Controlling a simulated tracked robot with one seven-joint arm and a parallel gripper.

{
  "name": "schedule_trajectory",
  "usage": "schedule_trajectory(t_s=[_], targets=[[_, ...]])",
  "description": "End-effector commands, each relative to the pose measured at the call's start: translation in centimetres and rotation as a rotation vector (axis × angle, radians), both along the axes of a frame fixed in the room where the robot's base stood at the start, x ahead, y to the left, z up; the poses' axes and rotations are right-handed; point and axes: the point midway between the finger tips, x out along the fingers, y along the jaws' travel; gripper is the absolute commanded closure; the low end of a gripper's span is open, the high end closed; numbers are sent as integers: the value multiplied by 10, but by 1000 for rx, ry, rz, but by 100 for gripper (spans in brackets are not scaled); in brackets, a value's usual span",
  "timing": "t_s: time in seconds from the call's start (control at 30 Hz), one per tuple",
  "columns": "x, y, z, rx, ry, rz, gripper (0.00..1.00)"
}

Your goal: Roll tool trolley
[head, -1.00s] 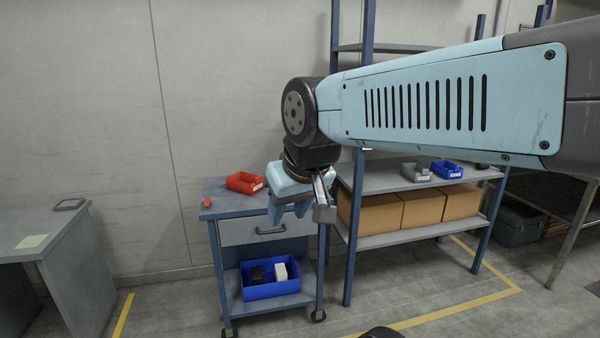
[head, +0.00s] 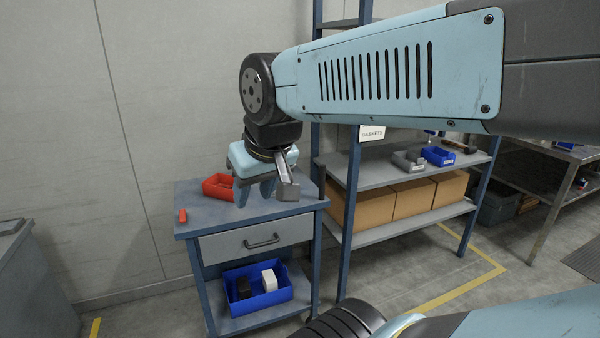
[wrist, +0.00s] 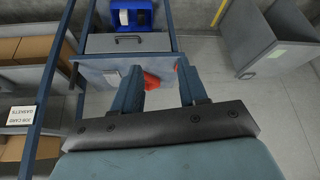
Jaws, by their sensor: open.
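The tool trolley (head: 300,207) is blue-grey, with a grey drawer (head: 255,242) under its top and a lower shelf. It stands upright against the wall, left of the shelving. In the wrist view its top (wrist: 95,72) shows inverted, beyond and between my fingers. A red bin (head: 216,186) and a small red item (head: 182,216) sit on the top. A blue bin (head: 258,297) with a dark and a white item sits on the lower shelf. My gripper (head: 262,198) is open and empty, fingers pointing down, in front of or above the trolley top; the gap is unclear.
Shelving (head: 375,176) with cardboard boxes (head: 412,198) and small bins stands close to the trolley's right. Yellow lines (head: 450,292) mark the floor around the shelving.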

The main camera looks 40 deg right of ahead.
Motion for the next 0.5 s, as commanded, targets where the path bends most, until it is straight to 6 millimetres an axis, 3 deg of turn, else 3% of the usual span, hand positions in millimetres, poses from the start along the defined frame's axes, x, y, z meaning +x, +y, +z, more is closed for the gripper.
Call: schedule_trajectory(t_s=[0.3,0.37,0.5], targets=[[6,-2,0,-5,-6,-7,52],[15,-6,-1,-12,-17,-16,52],[52,-24,-6,-45,-68,-57,52]])
